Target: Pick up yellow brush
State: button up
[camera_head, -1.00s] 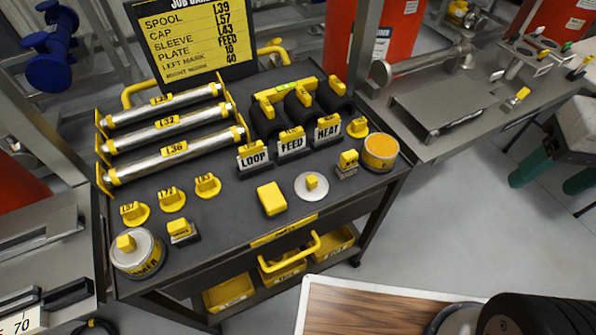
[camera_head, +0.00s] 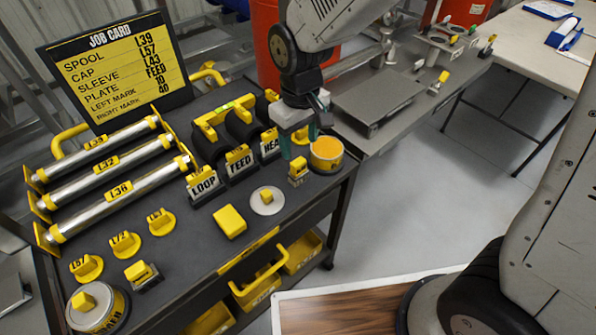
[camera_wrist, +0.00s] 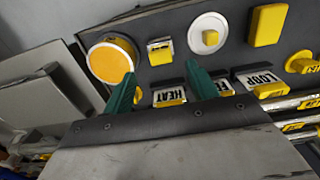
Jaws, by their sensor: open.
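The small block with a yellow top and grey base, which I take for the yellow brush (camera_head: 298,171), stands upright on the dark cart top, just left of the tin of yellow paint (camera_head: 327,156). In the wrist view the brush (camera_wrist: 160,50) lies ahead of and roughly between my finger lines, beside the tin (camera_wrist: 110,60). My gripper (camera_head: 293,142) is open and empty, pointing down over the cart near the brush. Its green fingers (camera_wrist: 161,86) stand apart. I cannot tell its exact height above the brush.
The HEAT plate (camera_head: 270,145) and FEED plate (camera_head: 240,162) stand close to my gripper. A white disc with a yellow knob (camera_head: 266,201) and a yellow block (camera_head: 230,221) lie left of the brush. A similar yellow-topped block (camera_head: 142,275) stands farther left.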

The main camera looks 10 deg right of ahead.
aim_at(298, 162)
notch_tip(298, 162, down, 8)
jog(key=shift+w+a+r, duration=0.1)
jog(key=shift+w+a, duration=0.05)
jog(key=c, duration=1.1)
